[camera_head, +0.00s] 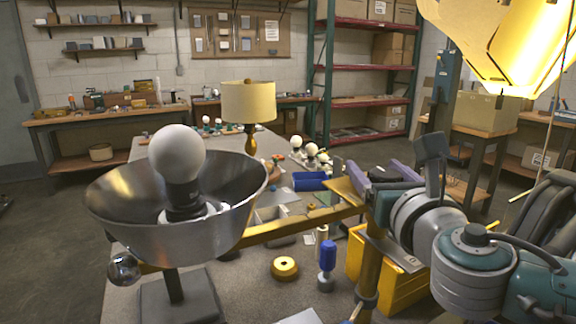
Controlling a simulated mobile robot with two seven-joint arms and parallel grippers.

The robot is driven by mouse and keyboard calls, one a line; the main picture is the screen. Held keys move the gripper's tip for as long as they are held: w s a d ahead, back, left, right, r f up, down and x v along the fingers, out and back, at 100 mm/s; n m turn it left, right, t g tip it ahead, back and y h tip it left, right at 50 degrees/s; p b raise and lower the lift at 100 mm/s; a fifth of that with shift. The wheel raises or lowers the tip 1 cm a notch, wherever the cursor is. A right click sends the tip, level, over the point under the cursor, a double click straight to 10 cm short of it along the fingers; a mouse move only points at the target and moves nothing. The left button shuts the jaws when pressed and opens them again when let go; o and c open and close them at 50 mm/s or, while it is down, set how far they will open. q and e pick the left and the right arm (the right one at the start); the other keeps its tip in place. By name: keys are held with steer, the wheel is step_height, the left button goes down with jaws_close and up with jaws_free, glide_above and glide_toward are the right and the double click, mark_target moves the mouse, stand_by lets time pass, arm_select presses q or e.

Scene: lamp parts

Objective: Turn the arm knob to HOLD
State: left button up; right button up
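A brass-yellow lamp arm (300,228) runs from behind a large metal bowl shade (170,240) toward an upright brass post (368,275). The shade holds a white bulb (177,155), and a chrome ball (124,268) sits at its lower left. My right gripper (379,172) is at the right end of the lamp arm. Its two purple-padded fingers are spread apart with nothing visible between them. My gripper body hides part of the joint there. I cannot make out the arm knob or a HOLD mark. My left gripper is not in view.
A round yellow piece (285,268) and a blue-topped piece (327,258) stand on the grey table (245,290). A yellow bin (402,290) is beside the post. A table lamp (249,105), small bulbs and a blue bin (310,181) are farther back. A lit yellow shade hangs upper right.

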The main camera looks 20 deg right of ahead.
steer(key=shift+o, duration=0.5)
steer(key=v, duration=1)
